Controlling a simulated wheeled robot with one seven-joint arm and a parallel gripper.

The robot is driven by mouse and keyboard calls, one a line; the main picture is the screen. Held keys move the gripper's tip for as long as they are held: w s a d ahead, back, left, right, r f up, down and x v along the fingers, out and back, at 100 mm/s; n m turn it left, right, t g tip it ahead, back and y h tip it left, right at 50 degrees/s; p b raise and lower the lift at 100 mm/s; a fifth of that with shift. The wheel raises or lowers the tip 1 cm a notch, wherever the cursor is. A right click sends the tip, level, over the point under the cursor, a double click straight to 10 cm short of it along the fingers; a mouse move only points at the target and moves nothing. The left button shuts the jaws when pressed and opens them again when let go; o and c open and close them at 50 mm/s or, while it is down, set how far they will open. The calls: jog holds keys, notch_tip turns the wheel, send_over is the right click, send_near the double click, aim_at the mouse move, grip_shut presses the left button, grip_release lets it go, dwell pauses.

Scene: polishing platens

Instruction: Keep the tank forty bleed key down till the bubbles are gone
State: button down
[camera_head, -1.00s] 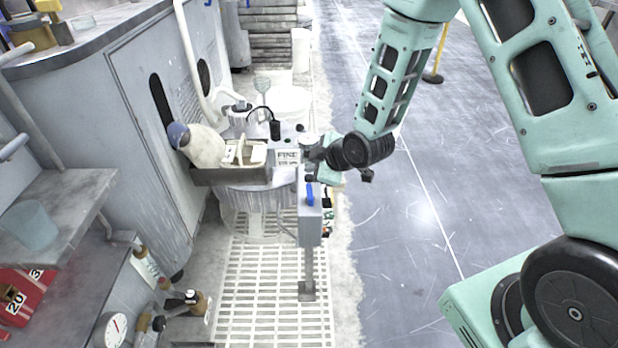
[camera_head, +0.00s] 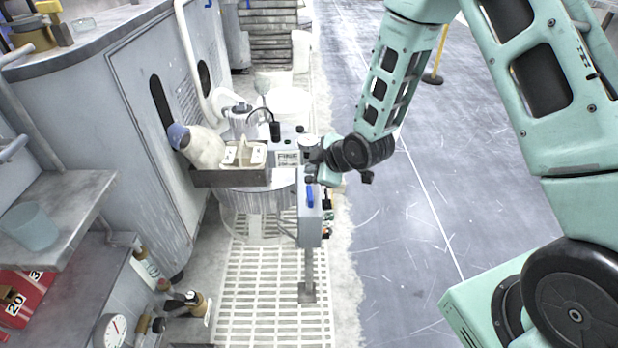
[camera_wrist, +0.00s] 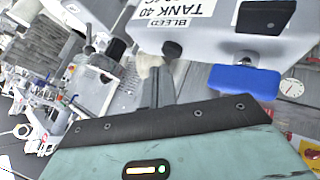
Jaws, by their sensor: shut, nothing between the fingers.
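A white label reading "BLEED TANK 40" (camera_wrist: 180,15) shows upside down at the top of the wrist view, on a pale box face. A dark round knob or key (camera_wrist: 172,48) stands just below the label. My gripper (camera_wrist: 157,75) is shut and empty, its fingertips close to that dark knob. I cannot tell whether they touch it or whether it is down. In the head view my gripper (camera_head: 316,163) is at the top of the grey post-mounted box (camera_head: 310,228), partly hidden by my wrist. No bubbles can be made out.
A blue handle (camera_head: 310,196) is on the box front, also large in the wrist view (camera_wrist: 243,81). A tray (camera_head: 230,178) with a bottle and pale blocks is left of my gripper. A small text panel (camera_head: 288,158) stands between them.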

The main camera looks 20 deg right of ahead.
dwell(0.7)
jog(key=shift+f+b, duration=0.45)
jog(key=shift+f+b, duration=0.3)
jog(key=shift+f, duration=0.1)
dwell(1.9)
jog(key=shift+r, duration=0.15)
dwell(0.3)
jog(key=shift+r+p, duration=0.6)
jog(key=shift+r, duration=0.15)
notch_tip(320, 180, up, 5)
jog(key=p, duration=0.3)
jog(key=shift+p, duration=0.3)
